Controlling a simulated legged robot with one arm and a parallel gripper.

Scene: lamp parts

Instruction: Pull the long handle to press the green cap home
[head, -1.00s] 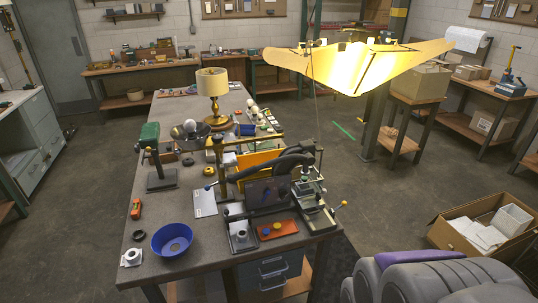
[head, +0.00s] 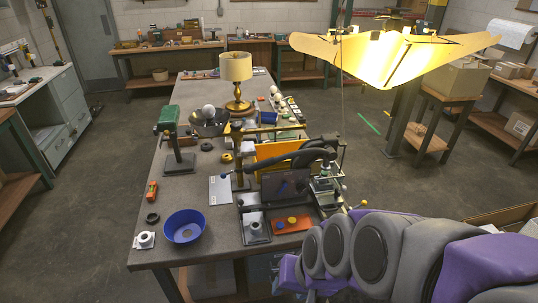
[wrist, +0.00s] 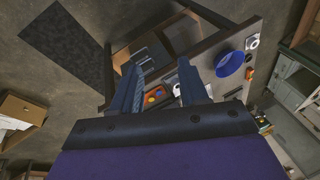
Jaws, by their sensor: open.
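My gripper (wrist: 160,88) is open and empty in the wrist view, its two dark fingers apart above the table's edge. In the head view my purple and grey arm is at lower right; the fingertips cannot be made out there. A shorter lever with a yellow ball (head: 364,203) sticks out at right. A green bulky piece (head: 168,118) stands farther back; I cannot pick out the green cap.
An orange tray (head: 291,224) with yellow and blue round pieces lies at the front, beside a grey block (head: 254,227). A blue bowl (head: 184,227) stands at front left. A brass lamp (head: 236,68) stands behind. A glowing shade (head: 395,55) hangs at upper right. Floor at left is clear.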

